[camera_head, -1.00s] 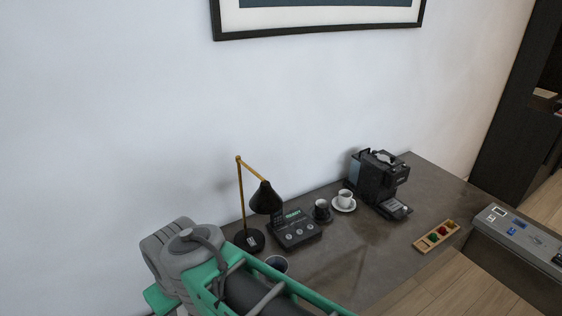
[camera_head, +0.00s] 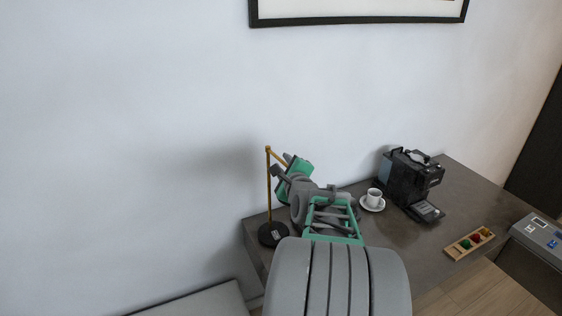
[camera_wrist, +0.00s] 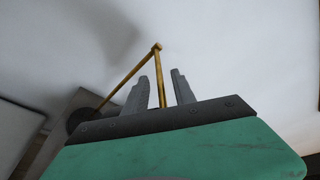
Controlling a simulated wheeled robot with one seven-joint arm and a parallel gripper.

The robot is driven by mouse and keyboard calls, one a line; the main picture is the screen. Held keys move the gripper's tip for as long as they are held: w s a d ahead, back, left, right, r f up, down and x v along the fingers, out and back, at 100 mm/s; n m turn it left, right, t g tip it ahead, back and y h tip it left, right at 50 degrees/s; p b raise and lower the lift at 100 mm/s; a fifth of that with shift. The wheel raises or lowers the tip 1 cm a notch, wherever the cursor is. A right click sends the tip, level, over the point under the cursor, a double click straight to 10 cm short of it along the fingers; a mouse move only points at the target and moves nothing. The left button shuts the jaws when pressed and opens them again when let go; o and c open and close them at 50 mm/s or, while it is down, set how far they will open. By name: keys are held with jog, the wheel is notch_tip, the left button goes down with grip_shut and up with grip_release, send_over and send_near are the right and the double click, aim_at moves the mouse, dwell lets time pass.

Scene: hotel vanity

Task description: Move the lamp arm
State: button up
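The desk lamp has a brass post (camera_head: 268,190) on a round black base (camera_head: 273,234). Its brass lamp arm (camera_head: 278,157) slopes down to the right from the top joint. The black shade seen earlier is hidden behind my arm. My gripper (camera_wrist: 160,76) is open in the wrist view. The lamp arm (camera_wrist: 160,68) runs down from the joint (camera_wrist: 157,46) between the two fingers, with gaps on both sides. I cannot tell how deep it sits between them. In the head view, my green gripper body (camera_head: 298,170) is beside the lamp arm, right of the post.
A white cup on a saucer (camera_head: 372,203) and a black coffee machine (camera_head: 412,182) stand on the dark desk (camera_head: 415,245) to the right. A wooden tray (camera_head: 457,249) lies near the front edge. The wall (camera_head: 180,120) is close behind the lamp.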

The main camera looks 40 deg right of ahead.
aim_at(282, 163)
jog(key=x, duration=0.3)
jog(key=shift+w+d+f, duration=0.1)
jog(key=shift+w, duration=0.2)
jog(key=shift+c, duration=0.2)
grip_shut()
dwell(1.0)
